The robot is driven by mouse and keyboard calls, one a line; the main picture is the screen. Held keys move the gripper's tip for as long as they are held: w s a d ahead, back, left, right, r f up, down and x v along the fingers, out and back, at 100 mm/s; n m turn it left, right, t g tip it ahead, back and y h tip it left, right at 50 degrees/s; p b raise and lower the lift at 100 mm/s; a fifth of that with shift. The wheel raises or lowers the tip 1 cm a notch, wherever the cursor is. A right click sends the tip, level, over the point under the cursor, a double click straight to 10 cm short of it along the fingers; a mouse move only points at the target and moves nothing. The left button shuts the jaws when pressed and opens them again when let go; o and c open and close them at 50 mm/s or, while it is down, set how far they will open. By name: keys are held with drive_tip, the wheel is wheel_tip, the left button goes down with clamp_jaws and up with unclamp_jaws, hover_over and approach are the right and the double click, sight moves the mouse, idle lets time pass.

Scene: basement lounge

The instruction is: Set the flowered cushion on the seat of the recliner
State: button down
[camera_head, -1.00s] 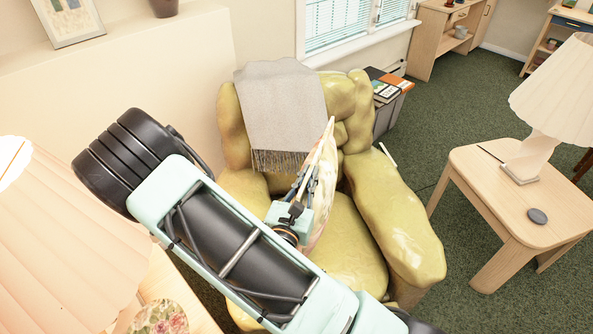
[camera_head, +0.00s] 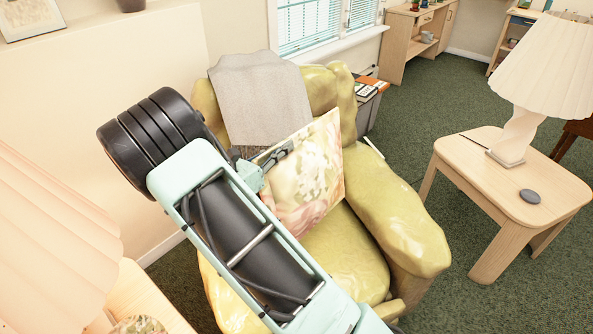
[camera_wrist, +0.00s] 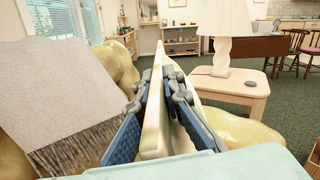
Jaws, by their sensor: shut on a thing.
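The flowered cushion (camera_head: 309,172) is square with a pale floral print. It is tilted up on edge above the seat of the green-yellow recliner (camera_head: 400,215), in front of its backrest. My gripper (camera_head: 270,160) is shut on the cushion's edge at its left side. In the wrist view, the cushion (camera_wrist: 157,105) shows edge-on between the two blue-grey fingers of my gripper (camera_wrist: 160,100). The front of the seat (camera_head: 345,255) is bare; I cannot tell whether the cushion's lower edge touches the seat.
A grey fringed throw (camera_head: 260,100) hangs over the recliner's backrest. A wooden side table (camera_head: 470,165) with a lamp (camera_head: 545,70) and a dark round object (camera_head: 530,196) stands at right. Another pleated lampshade (camera_head: 50,230) is close at lower left. Green carpet lies open between recliner and side table.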

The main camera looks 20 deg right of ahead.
drive_tip(key=shift+w+d+f+m+g+h+b, duration=0.6)
drive_tip(key=shift+w+d+f+g+b, duration=0.65)
drive_tip(key=shift+b, duration=1)
drive_tip(key=shift+w+d+f+m+g+h+b, duration=0.45)
drive_tip(key=shift+w+d+f+m+g+b, duration=0.25)
drive_tip(key=shift+f+g+b, duration=1.3)
drive_tip(key=shift+w+d+f+m+g+h+b, duration=0.55)
drive_tip(key=shift+w+d+f+g+b, duration=0.55)
drive_tip(key=shift+b, duration=1.4)
drive_tip(key=f+b, duration=0.6)
drive_tip(key=f, duration=0.2)
drive_tip(key=shift+a+b, duration=0.2)
drive_tip(key=shift+b, duration=0.2)
drive_tip(key=c, duration=2)
unclamp_jaws()
